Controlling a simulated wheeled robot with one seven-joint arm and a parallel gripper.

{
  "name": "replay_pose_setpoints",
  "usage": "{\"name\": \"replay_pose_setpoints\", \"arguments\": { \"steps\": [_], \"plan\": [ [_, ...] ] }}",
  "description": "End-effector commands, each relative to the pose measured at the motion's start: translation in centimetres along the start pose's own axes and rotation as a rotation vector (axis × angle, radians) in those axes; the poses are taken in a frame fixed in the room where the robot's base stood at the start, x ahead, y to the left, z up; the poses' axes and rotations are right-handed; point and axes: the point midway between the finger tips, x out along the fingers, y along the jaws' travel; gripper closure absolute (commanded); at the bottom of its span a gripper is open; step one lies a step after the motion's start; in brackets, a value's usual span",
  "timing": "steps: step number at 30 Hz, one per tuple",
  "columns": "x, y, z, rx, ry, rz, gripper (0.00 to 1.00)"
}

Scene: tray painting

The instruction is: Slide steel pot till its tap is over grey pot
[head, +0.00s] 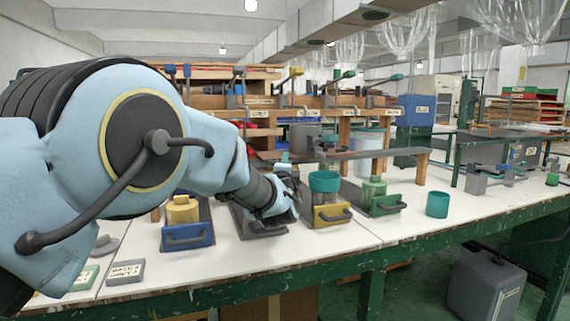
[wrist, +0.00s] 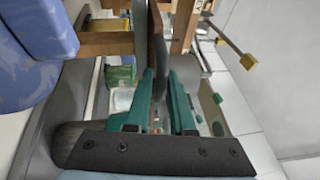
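A dull grey metal pot (head: 304,138), which I take for the steel pot, stands at the left part of the raised shelf; its tap is too small to make out surely. My gripper (head: 287,158) is in front of and just left of it, its teal tips partly hidden by my wrist. In the wrist view my two teal fingers (wrist: 165,92) stand apart, with a thin brown strip (wrist: 157,45) between them; I cannot tell whether they touch it. A grey tray (head: 264,231) lies below my wrist. No grey pot shows clearly; my wrist hides that tray's back part.
A blue tray (head: 187,237) with a yellow pot (head: 182,209) is at left. A yellow tray (head: 332,215) with a teal pot (head: 324,182) and a green tray (head: 386,205) with a green pot (head: 374,189) are at right. A teal cup (head: 437,204) stands alone farther right.

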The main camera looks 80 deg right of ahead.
Motion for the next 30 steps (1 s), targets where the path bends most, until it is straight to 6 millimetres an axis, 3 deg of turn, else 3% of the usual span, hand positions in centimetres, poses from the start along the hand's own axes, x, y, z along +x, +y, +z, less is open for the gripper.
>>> {"name": "replay_pose_setpoints", "arguments": {
  "steps": [6,17,30],
  "plan": [
    [0.0,0.0,-0.1,-0.001,0.001,0.0,0.54],
    [-0.7,0.0,-0.1,-0.001,0.002,0.001,0.54],
    [-7.8,0.0,-0.1,0.0,0.003,0.001,0.54]
  ]
}}
